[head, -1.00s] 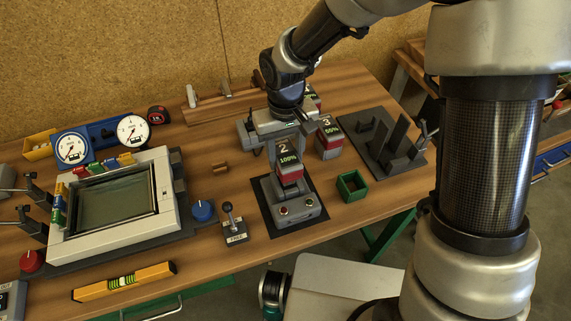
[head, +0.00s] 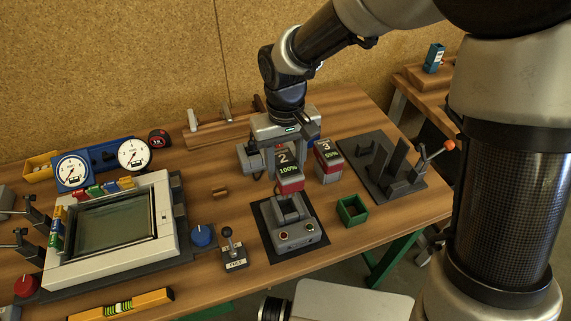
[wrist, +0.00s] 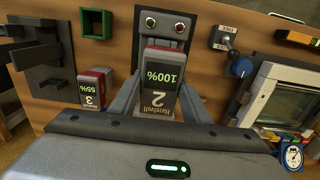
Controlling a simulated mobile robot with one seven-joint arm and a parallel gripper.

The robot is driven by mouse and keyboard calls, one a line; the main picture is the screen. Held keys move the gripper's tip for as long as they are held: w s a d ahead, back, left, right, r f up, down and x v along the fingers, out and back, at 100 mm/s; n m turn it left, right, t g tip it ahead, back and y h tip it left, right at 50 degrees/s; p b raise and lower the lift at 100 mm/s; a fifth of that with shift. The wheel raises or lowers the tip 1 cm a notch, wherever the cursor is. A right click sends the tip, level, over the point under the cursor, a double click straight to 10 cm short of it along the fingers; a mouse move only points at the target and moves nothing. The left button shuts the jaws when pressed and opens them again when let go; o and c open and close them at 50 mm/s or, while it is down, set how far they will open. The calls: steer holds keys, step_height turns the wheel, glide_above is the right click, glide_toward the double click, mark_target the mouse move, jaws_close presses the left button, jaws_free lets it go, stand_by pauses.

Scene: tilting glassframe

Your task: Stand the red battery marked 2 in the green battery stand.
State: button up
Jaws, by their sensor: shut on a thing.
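The red battery marked 2 (head: 289,172) has a dark face reading 100% and a red band at its lower end. My gripper (head: 287,160) is shut on it and holds it upright, just above and behind the grey charger dock (head: 290,225). In the wrist view the battery (wrist: 160,85) sits between the fingers, with the dock (wrist: 165,28) beyond it. The green battery stand (head: 352,210) is a small open square box on the table, right of the dock. It looks empty, and also shows in the wrist view (wrist: 97,22).
A battery marked 3 (head: 328,160) stands close to the right of my gripper. A dark fixture with upright plates (head: 385,170) stands behind the green stand. A lever box (head: 234,255) and a framed glass panel (head: 115,225) lie left. Bare wood surrounds the stand.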

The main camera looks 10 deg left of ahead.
steer(key=shift+r+p, duration=1.7)
steer(key=shift+r, duration=1.3)
steer(key=w+d+f+b, duration=0.2)
steer(key=d+f+b, duration=0.1)
steer(key=d, duration=0.5)
steer(key=w+d+f+b, duration=0.2)
steer(key=d+f+b, duration=0.1)
steer(key=d, duration=0.6)
steer(key=shift+w+d+f+b, duration=0.3)
steer(key=shift+w+f+b, duration=0.1)
steer(key=shift+f, duration=0.2)
steer(key=shift+f+b, duration=2)
steer(key=shift+f, duration=0.95)
steer(key=shift+f+b, duration=1.8)
steer(key=shift+f, duration=0.95)
